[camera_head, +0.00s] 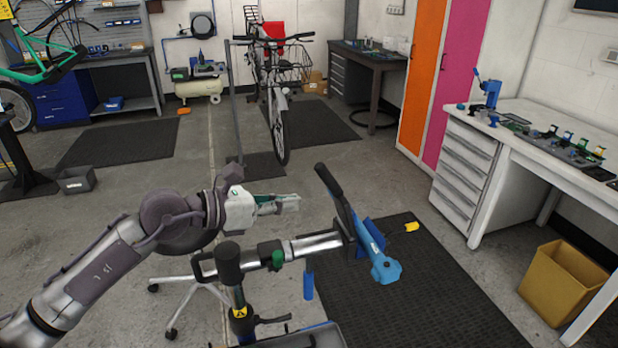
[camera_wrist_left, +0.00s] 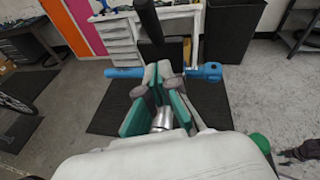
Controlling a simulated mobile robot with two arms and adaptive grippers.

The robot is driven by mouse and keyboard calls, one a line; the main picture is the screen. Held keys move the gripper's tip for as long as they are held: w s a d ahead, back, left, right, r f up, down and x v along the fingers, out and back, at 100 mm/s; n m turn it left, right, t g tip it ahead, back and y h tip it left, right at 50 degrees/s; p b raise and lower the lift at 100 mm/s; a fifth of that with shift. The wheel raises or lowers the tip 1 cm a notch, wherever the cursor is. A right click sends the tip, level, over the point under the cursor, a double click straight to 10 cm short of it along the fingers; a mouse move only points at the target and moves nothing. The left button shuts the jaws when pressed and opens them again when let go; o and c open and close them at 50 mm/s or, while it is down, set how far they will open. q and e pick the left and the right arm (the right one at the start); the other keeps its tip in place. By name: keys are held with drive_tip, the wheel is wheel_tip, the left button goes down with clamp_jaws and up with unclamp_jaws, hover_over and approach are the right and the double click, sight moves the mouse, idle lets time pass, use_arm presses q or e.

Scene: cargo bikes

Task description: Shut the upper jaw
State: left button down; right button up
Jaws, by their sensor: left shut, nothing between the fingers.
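The blue clamp (camera_head: 364,243) sits at the end of a silver tube (camera_head: 315,244) on a work stand. A black lever (camera_head: 328,180) rises up and left from it. I cannot clearly tell how far apart its jaws are; the upper jaw is not distinct from the rest. My left gripper (camera_head: 290,203) is shut and empty, left of the lever and apart from it, above the tube. In the left wrist view, the blue clamp (camera_wrist_left: 207,72) and black lever (camera_wrist_left: 149,22) show beyond the green finger pads. My right gripper is not in view.
The stand's black post (camera_head: 229,265) rises near the front. A white workbench (camera_head: 500,165) stands at right, with a yellow bin (camera_head: 563,283) below. A bicycle (camera_head: 280,125) stands at the back. A dark mat (camera_head: 445,300) covers the floor right of the clamp.

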use_arm(q)
drive_tip(key=shift+w+d+r+p, duration=0.35)
drive_tip(key=shift+w+d, duration=0.1)
drive_tip(key=shift+d, duration=0.25)
drive_tip(key=shift+w+d+r+p, duration=0.2)
drive_tip(key=shift+w+d+p, duration=0.1)
drive_tip(key=shift+w+d, duration=0.25)
drive_tip(key=shift+w+d+r+p, duration=0.3)
drive_tip(key=shift+w+d+p, duration=0.05)
drive_tip(key=shift+d, duration=0.45)
drive_tip(key=shift+r, duration=0.1)
